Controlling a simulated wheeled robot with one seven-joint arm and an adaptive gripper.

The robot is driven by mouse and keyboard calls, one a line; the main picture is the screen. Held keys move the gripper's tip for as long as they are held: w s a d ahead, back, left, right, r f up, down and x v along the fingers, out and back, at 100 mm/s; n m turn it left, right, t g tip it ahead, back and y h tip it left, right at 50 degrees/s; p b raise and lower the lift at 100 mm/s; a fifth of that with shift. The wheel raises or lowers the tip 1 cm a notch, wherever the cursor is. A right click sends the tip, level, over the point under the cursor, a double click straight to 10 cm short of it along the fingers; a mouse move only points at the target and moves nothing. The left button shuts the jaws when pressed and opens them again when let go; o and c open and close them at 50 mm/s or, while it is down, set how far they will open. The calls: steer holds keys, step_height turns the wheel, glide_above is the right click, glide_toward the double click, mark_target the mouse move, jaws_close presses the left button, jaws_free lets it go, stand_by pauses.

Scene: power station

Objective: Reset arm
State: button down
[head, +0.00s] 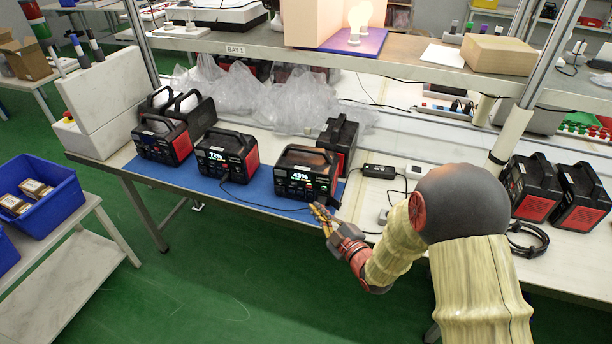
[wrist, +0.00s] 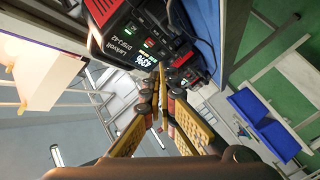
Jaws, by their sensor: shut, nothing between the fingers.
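My gripper (head: 322,213) is at the front edge of the workbench, just in front of the power station that reads 43% (head: 306,172). Its yellow fingers are together with nothing between them. My arm reaches in from the lower right. In the wrist view my gripper (wrist: 157,88) points at the front panel of the same power station (wrist: 128,40), which shows a lit percentage and several sockets. I cannot tell whether the fingertips touch it.
More power stations stand on the blue mat (head: 262,192), including one reading 73% (head: 226,155). Two more (head: 532,188) stand at the right. A black charger (head: 379,171) and cables lie beside my arm. A shelf (head: 400,55) runs above. Blue bins (head: 40,192) stand at left; green floor is clear.

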stand_by(0.4)
steer(key=s+d+r+m+g+h+p, duration=0.1)
steer(key=s+d+r+m+g+h, duration=0.2)
steer(key=d+r, duration=0.4)
steer(key=s+d+r+m+h+p, duration=0.25)
steer(key=d+r+m+h, duration=0.25)
steer(key=r, duration=0.4)
steer(key=s+d+r+m+g, duration=0.1)
steer(key=s+r+m+g, duration=0.2)
steer(key=s, duration=1.1)
steer(key=s+d+r+m+g+p, duration=0.1)
steer(key=s+r+m+g, duration=0.2)
steer(key=s, duration=1.1)
steer(key=shift+d+r+m+h, duration=0.3)
steer(key=shift+r+m, duration=0.15)
steer(key=shift+m, duration=0.35)
